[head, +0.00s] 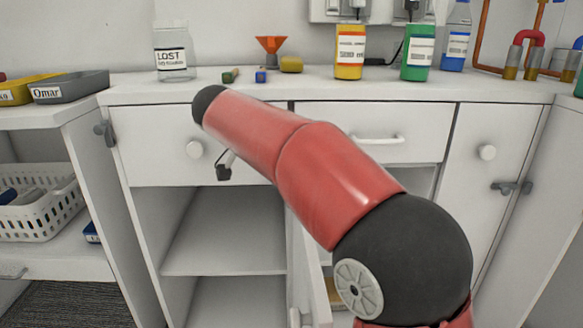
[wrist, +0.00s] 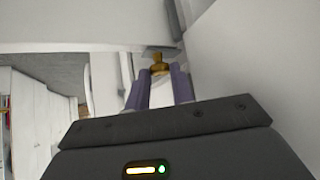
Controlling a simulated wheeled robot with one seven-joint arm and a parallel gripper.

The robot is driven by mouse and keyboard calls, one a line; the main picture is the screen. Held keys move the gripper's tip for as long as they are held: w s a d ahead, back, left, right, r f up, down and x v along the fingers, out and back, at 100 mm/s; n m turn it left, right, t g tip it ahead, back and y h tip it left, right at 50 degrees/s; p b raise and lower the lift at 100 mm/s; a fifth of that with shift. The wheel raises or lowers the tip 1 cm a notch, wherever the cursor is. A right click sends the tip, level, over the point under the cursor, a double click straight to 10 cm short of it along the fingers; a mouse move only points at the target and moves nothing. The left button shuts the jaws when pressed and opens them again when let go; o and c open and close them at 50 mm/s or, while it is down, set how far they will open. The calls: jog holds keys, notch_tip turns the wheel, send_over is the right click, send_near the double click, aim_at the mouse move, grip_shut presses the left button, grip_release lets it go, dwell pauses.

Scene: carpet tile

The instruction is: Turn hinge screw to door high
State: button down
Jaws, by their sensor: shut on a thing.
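The hinge screw (wrist: 158,63) is a small brass piece in the wrist view, close to a dark grey bracket and white panels. My gripper (wrist: 159,75) has two purple fingers closed on its near end. A white cabinet door (head: 310,265) stands open below the drawers, partly behind my arm. How far the screw is turned cannot be told.
The worktop (head: 215,87) holds a LOST jar (head: 173,52), an orange funnel (head: 270,46), and a yellow bottle (head: 350,52) beside a green bottle (head: 418,52). A white basket (head: 42,212) sits on the left shelf. The open shelf space (head: 230,235) below the left drawer is empty.

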jog(key=c, duration=1.5)
grip_release()
jog(key=shift+f, duration=0.1)
jog(key=shift+a, duration=0.1)
jog(key=p+v, duration=0.1)
jog(key=v, duration=0.6)
jog(key=shift+s+a+r, duration=0.15)
jog(key=shift+s+r, duration=0.05)
jog(key=shift+r, duration=0.15)
